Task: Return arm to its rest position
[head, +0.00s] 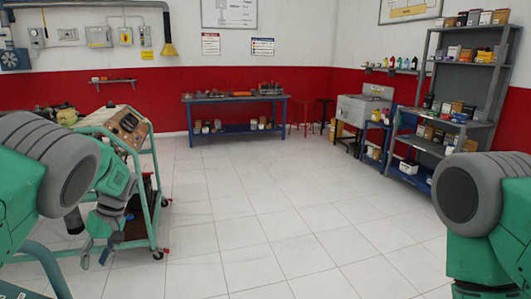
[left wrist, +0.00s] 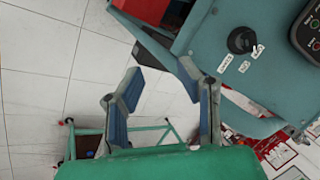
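My left gripper (head: 95,257) hangs low at the left of the head view, in front of the green engine trainer cart (head: 150,215). In the left wrist view its two blue-grey fingers (left wrist: 162,73) are spread apart with nothing between them. The trainer's blue-green panel (left wrist: 225,85), with a black knob (left wrist: 241,40), lies just beyond the right finger; I cannot tell whether they touch. My left arm is bent, with its big grey joint at the left edge. Of my right arm, only a grey joint and green links show at the right; its gripper is out of view.
The trainer's control box (head: 128,122) stands close to my left arm. A blue workbench (head: 236,100) is at the back wall, a sink unit (head: 360,108) at the back right, and a loaded grey shelf (head: 465,75) at the right. The tiled floor (head: 265,210) in the middle is clear.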

